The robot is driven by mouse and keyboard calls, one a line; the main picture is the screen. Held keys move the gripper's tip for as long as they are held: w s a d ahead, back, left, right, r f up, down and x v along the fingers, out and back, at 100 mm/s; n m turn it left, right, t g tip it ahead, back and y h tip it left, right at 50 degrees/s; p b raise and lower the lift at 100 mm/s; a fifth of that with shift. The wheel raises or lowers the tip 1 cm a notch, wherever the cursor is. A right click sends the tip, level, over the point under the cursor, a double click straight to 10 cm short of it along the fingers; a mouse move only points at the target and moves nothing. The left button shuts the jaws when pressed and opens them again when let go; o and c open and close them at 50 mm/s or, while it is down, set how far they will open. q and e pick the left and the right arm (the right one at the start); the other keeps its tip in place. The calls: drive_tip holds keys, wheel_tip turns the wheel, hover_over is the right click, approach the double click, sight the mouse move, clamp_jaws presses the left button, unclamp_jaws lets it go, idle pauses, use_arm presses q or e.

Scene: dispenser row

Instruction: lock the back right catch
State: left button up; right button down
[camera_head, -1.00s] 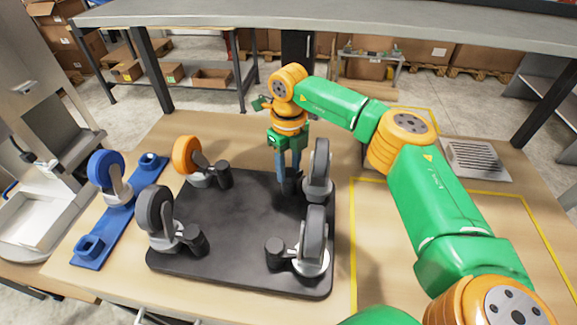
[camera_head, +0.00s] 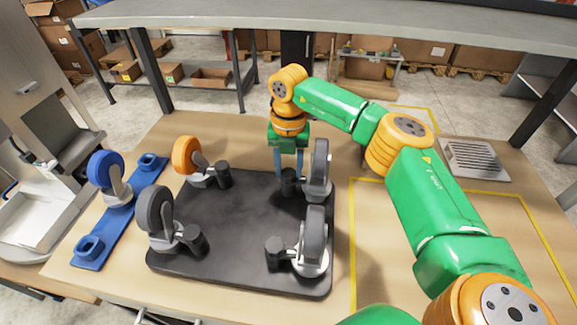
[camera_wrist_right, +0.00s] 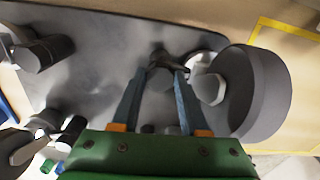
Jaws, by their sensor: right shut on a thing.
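The back right caster (camera_head: 319,170) has a grey wheel and stands at the back right corner of the black plate (camera_head: 235,230). Its dark catch (camera_head: 291,184) sits just left of the wheel. My right gripper (camera_head: 288,167) comes down over this catch from behind. In the right wrist view its two blue-grey fingers (camera_wrist_right: 164,76) are closed in on the dark catch (camera_wrist_right: 158,58), beside the wheel (camera_wrist_right: 262,92). The fingers partly hide the catch, so its exact angle is hard to tell. My left gripper is out of view.
Two other grey-wheeled casters (camera_head: 314,242) (camera_head: 154,212) and an orange-wheeled one (camera_head: 187,155) stand at the plate's other corners, each with a dark catch. A blue rail (camera_head: 118,215) with a blue wheel lies left. The yellow-outlined area (camera_head: 400,235) at right looks clear.

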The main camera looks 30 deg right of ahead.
sight(289, 171)
drive_tip(key=shift+m, duration=0.5)
drive_tip(key=shift+c, duration=2.1)
unclamp_jaws()
drive_tip(key=shift+w+r, duration=0.1)
drive_tip(key=shift+r, duration=0.25)
wheel_tip(289, 171, up, 6)
drive_tip(key=shift+r+b, duration=0.25)
drive_tip(key=shift+b, duration=0.6)
